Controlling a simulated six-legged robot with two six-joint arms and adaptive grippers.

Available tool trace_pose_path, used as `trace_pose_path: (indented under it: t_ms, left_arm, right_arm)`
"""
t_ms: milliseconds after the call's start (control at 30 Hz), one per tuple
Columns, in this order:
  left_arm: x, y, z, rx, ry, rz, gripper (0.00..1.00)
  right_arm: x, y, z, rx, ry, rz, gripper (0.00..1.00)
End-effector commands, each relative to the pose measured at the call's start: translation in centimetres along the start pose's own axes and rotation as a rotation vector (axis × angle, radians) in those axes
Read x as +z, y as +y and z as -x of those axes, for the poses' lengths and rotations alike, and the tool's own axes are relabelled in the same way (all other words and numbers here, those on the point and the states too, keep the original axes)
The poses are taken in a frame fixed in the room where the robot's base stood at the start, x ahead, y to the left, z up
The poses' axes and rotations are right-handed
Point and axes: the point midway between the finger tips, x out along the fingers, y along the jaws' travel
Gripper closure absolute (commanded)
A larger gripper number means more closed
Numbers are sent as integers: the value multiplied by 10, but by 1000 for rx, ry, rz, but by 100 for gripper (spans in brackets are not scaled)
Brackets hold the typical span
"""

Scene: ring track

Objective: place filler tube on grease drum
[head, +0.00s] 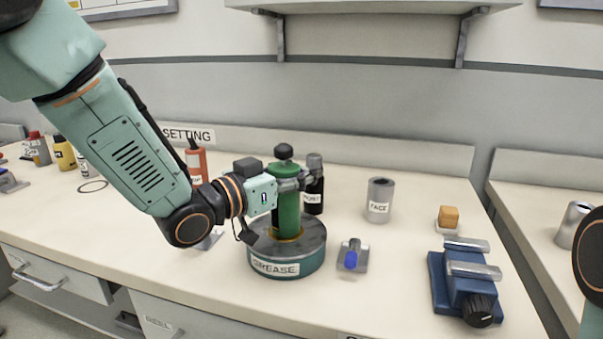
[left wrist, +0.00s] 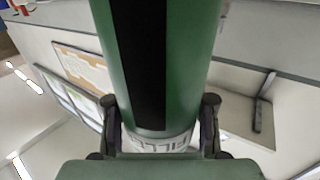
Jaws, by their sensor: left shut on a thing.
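The filler tube (head: 288,212) is green and upright, with a black knob on top. My left gripper (head: 293,184) is shut on its upper part. In the left wrist view the tube (left wrist: 192,60) fills the middle, with a black stripe and a partly hidden white label between the fingers (left wrist: 160,135). The grease drum (head: 275,268) is a low teal cylinder with a grey top and a GREASE label. The tube's lower end is over the middle of the drum top, at a yellowish ring; I cannot tell whether it is resting there. My right gripper is out of view.
A dark bottle (head: 314,190) stands close behind the tube. A grey FACE cylinder (head: 380,200), a small blue-tipped tool (head: 352,256), an orange block (head: 448,217) and a blue vise (head: 465,285) are to the right. An orange bottle (head: 196,160) stands behind my left arm.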

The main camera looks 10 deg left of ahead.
Motion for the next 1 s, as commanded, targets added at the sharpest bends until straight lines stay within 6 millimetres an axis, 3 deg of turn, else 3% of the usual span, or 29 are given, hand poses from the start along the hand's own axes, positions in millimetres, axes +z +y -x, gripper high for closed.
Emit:
trace_pose_path:
  t_ms: [167, 200, 633, 1000]
  left_arm:
    - [4, 0, 0, 0, 2, -1, 100]
    - [4, 0, 0, 0, 0, 0, 68]
    - [3, 0, 0, 0, 0, 0, 31]
    - [-1, 0, 0, 0, 1, 0, 30]
  right_arm:
    - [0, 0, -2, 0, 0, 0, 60]
    - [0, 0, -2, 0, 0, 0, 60]
    - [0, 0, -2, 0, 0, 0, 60]
    - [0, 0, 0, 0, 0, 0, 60]
